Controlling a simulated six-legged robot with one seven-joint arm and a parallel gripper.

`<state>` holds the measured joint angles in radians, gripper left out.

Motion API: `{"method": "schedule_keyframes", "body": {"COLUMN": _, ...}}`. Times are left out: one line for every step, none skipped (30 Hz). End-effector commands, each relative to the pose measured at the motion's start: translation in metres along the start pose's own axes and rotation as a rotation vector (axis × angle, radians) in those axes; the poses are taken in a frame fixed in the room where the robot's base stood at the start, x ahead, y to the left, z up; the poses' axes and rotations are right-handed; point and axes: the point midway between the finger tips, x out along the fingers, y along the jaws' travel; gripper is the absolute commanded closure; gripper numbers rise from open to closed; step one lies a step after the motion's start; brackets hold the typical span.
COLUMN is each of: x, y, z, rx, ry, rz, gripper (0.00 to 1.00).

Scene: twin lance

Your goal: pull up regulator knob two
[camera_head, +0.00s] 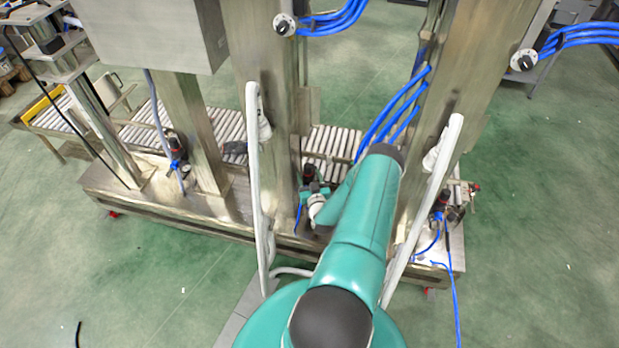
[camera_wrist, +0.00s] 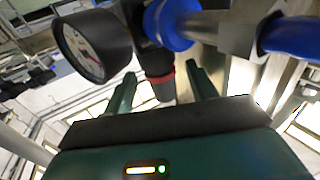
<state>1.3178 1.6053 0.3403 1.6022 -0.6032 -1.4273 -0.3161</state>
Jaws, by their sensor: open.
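In the wrist view, a dark regulator knob (camera_wrist: 161,88) with a red ring hangs below a blue fitting (camera_wrist: 170,24). A round pressure gauge (camera_wrist: 88,46) sits to its left. My gripper (camera_wrist: 160,73) is open, with one green finger on each side of the knob in the picture. Whether the fingers touch it cannot be told. In the head view, my gripper (camera_head: 316,190) is low at the middle column, beside a dark regulator (camera_head: 308,171), partly hidden. Other regulators stand at the left (camera_head: 175,150) and right (camera_head: 441,204).
Steel columns (camera_head: 265,110) rise from a metal base (camera_head: 210,205), with a roller conveyor (camera_head: 215,122) behind. White curved handles (camera_head: 255,180) flank my arm. Blue hoses (camera_head: 395,112) run down the right column. The green floor (camera_head: 545,220) is clear at the right.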

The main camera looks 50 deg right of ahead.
Motion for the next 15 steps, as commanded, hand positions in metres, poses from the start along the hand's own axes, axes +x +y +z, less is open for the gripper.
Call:
{"method": "schedule_keyframes", "body": {"x": 0.0001, "y": 0.0000, "z": 0.0001, "rx": 0.000, "ry": 0.000, "rz": 0.000, "gripper": 0.43}}
{"method": "schedule_keyframes", "body": {"x": 0.0000, "y": 0.0000, "z": 0.0001, "rx": 0.000, "ry": 0.000, "rz": 0.000, "gripper": 0.43}}
{"method": "schedule_keyframes", "body": {"x": -0.0001, "y": 0.0000, "z": 0.0001, "rx": 0.000, "ry": 0.000, "rz": 0.000, "gripper": 0.43}}
{"method": "schedule_keyframes", "body": {"x": -0.0001, "y": 0.0001, "z": 0.0001, "rx": 0.000, "ry": 0.000, "rz": 0.000, "gripper": 0.43}}
{"method": "schedule_keyframes", "body": {"x": -0.0002, "y": 0.0001, "z": 0.0001, "rx": 0.000, "ry": 0.000, "rz": 0.000, "gripper": 0.43}}
{"method": "schedule_keyframes", "body": {"x": -0.0002, "y": 0.0001, "z": 0.0001, "rx": 0.000, "ry": 0.000, "rz": 0.000, "gripper": 0.49}}
{"method": "schedule_keyframes", "body": {"x": -0.0003, "y": 0.0001, "z": 0.0001, "rx": 0.000, "ry": 0.000, "rz": 0.000, "gripper": 0.55}}
{"method": "schedule_keyframes", "body": {"x": -0.0003, "y": 0.0002, "z": 0.0001, "rx": 0.000, "ry": 0.000, "rz": 0.000, "gripper": 0.61}}
{"method": "schedule_keyframes", "body": {"x": -0.0003, "y": 0.0002, "z": 0.0001, "rx": 0.000, "ry": 0.000, "rz": 0.000, "gripper": 0.69}}
{"method": "schedule_keyframes", "body": {"x": -0.0003, "y": 0.0002, "z": 0.0000, "rx": 0.000, "ry": 0.000, "rz": 0.000, "gripper": 0.74}}
{"method": "schedule_keyframes", "body": {"x": -0.0004, "y": 0.0003, "z": 0.0001, "rx": 0.000, "ry": 0.000, "rz": 0.000, "gripper": 0.80}}
{"method": "schedule_keyframes", "body": {"x": -0.0004, "y": 0.0003, "z": 0.0000, "rx": 0.000, "ry": 0.000, "rz": 0.000, "gripper": 0.88}}
{"method": "schedule_keyframes", "body": {"x": -0.0004, "y": 0.0003, "z": 0.0001, "rx": 0.000, "ry": 0.000, "rz": 0.000, "gripper": 0.94}}
{"method": "schedule_keyframes", "body": {"x": -0.0004, "y": 0.0003, "z": 0.0000, "rx": 0.000, "ry": 0.000, "rz": 0.000, "gripper": 1.00}}
{"method": "schedule_keyframes", "body": {"x": -0.0004, "y": 0.0003, "z": 0.0000, "rx": 0.000, "ry": 0.000, "rz": 0.000, "gripper": 1.00}}
